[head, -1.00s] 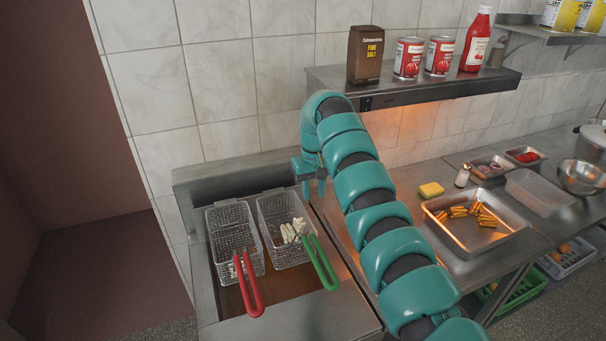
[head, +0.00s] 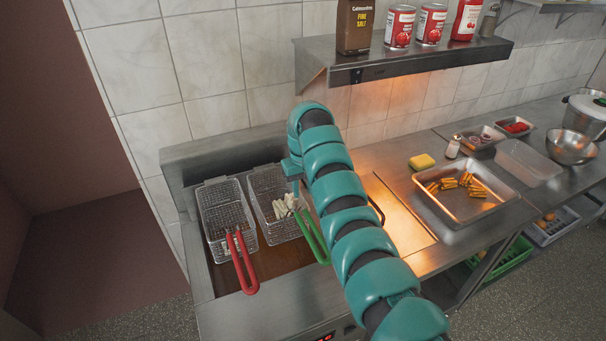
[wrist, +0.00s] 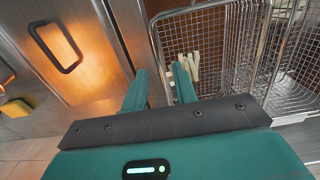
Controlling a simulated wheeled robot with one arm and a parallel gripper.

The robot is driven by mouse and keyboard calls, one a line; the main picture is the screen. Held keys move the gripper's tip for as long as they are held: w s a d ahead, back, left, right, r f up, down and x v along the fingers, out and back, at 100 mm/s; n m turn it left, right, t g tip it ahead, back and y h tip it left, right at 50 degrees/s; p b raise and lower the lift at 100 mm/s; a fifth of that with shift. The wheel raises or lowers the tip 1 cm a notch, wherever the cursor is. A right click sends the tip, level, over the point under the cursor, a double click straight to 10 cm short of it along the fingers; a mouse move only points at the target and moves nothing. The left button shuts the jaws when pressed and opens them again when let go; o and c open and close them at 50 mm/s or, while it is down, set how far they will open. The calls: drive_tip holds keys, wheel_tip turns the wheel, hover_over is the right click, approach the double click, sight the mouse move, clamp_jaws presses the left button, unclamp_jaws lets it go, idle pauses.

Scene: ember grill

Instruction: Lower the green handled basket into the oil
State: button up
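The green handled basket (head: 262,186) is a wire basket with pale fries (head: 283,206) in it. It sits in the fryer at the right, and its green handle (head: 311,236) slants toward the front. Brown oil (head: 268,260) shows below and in front of the baskets. My gripper (head: 293,184) is at the basket's back right rim, partly hidden by my arm. In the wrist view my gripper (wrist: 159,72) has its two fingers apart with nothing between them, beside the basket wire (wrist: 210,30). The green handle cannot be made out in the wrist view.
A red handled basket (head: 226,212) stands close on the left. A metal shelf (head: 400,58) with cans and a salt box overhangs behind. A steel tray (head: 468,213) of fries and a yellow sponge (head: 421,162) lie on the right counter.

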sight(303, 203)
drive_tip(key=shift+f+p, duration=1.2)
drive_tip(key=shift+f, duration=2.8)
drive_tip(key=shift+c, duration=0.5)
clamp_jaws()
drive_tip(key=shift+o, duration=0.5)
unclamp_jaws()
drive_tip(key=shift+w+r, duration=0.15)
drive_tip(key=shift+r, duration=0.5)
wheel_tip(303, 203, up, 16)
drive_tip(key=b, duration=0.3)
drive_tip(key=shift+b, duration=0.3)
